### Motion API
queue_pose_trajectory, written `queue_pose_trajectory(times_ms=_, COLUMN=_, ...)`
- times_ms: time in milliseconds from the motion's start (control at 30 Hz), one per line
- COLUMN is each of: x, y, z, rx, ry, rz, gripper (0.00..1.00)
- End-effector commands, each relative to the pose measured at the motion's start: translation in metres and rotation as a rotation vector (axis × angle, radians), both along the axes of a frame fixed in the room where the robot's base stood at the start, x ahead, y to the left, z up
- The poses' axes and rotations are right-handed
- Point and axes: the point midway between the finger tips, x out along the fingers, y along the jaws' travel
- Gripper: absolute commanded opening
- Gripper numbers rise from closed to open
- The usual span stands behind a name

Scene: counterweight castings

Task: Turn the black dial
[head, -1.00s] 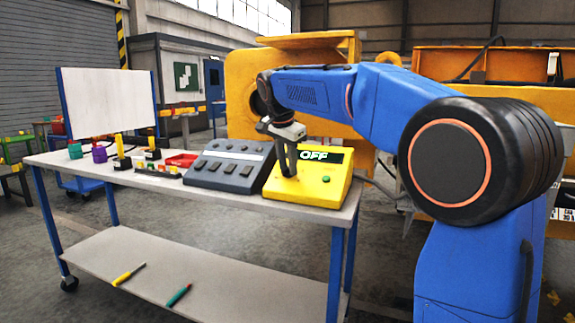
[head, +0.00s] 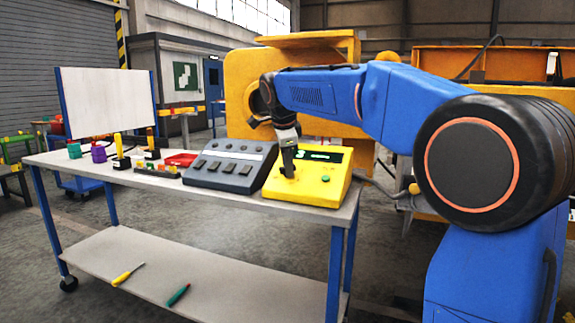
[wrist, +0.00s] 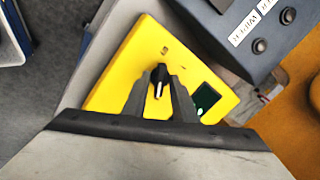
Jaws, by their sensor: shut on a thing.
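The black dial (wrist: 158,77) stands on the sloped top of a yellow box (wrist: 128,62). It has a white pointer line. In the wrist view my gripper (wrist: 160,84) is shut on the dial, one finger on each side. In the head view the gripper (head: 289,172) reaches down onto the left part of the yellow box (head: 305,190) and hides the dial. The dark display (head: 322,156) shows a small bright mark that I cannot read. A green button (head: 326,179) sits below it.
A dark grey panel (head: 232,165) with several keys stands just left of the yellow box on the table (head: 222,197). Further left are a red tray (head: 181,160), small parts and a white board (head: 107,100). Two hand tools lie on the lower shelf (head: 150,262).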

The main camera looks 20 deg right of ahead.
Motion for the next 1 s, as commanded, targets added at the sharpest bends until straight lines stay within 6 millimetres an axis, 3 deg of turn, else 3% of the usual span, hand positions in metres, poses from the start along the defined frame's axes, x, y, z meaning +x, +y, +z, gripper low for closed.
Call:
queue_pose_trajectory(times_ms=433, x=0.000, y=0.000, z=0.001, rx=0.003, ry=-0.003, rz=-0.007, gripper=0.03)
queue_pose_trajectory(times_ms=467, x=0.000, y=0.000, z=0.001, rx=0.003, ry=-0.003, rz=-0.007, gripper=0.30)
queue_pose_trajectory(times_ms=800, x=-0.001, y=0.000, z=0.002, rx=0.003, ry=-0.003, rz=-0.007, gripper=0.30)
queue_pose_trajectory(times_ms=1000, x=-0.009, y=0.004, z=0.020, rx=0.003, ry=-0.004, rz=-0.007, gripper=0.30)
